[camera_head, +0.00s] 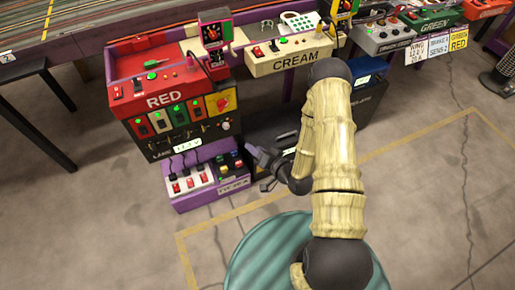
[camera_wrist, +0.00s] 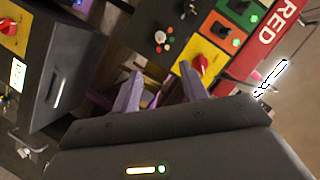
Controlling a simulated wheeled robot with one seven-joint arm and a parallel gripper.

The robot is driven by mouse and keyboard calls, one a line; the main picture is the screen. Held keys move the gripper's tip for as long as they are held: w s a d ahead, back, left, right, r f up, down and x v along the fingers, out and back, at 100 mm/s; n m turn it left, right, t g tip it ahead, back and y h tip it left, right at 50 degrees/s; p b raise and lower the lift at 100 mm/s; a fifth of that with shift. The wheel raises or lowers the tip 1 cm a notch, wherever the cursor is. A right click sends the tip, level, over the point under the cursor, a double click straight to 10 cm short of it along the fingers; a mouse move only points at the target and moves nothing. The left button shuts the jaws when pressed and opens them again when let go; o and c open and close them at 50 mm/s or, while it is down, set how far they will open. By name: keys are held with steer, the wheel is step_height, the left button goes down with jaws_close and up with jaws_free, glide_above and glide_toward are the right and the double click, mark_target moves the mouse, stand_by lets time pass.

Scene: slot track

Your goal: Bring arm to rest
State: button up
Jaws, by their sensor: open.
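My arm (camera_head: 335,150) reaches from my base at the bottom of the head view up and bends down toward the control stations. My gripper (camera_head: 260,168) hangs beside the right side of the RED station, above the low purple box. In the wrist view my gripper (camera_wrist: 160,82) shows two fingers spread apart with nothing between them. It is open and empty. Whether the fingers touch anything cannot be told.
The RED station (camera_head: 165,100) stands left of my gripper, with the purple box (camera_head: 203,177) of switches below it. The CREAM station (camera_head: 285,52) is behind. Grey floor with a yellow line (camera_head: 410,143) is clear to the right.

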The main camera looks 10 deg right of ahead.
steer(key=shift+d, duration=0.1)
stand_by(0.6)
steer(key=d+r+n+g+h, duration=0.45)
steer(key=d+r+h, duration=0.2)
steer(key=r, duration=0.45)
steer(key=s+d+r+m+g+h, duration=0.15)
steer(key=s+r+g, duration=0.35)
steer(key=s+r, duration=0.7)
steer(key=w+p+v, duration=0.3)
steer(key=p+v, duration=1.2)
steer(key=p, duration=0.1)
steer(key=w+r+p+v, duration=0.1)
steer(key=w+p+v, duration=0.2)
steer(key=p+v, duration=1.2)
steer(key=shift+r+p, duration=0.6)
steer(key=shift+r, duration=0.1)
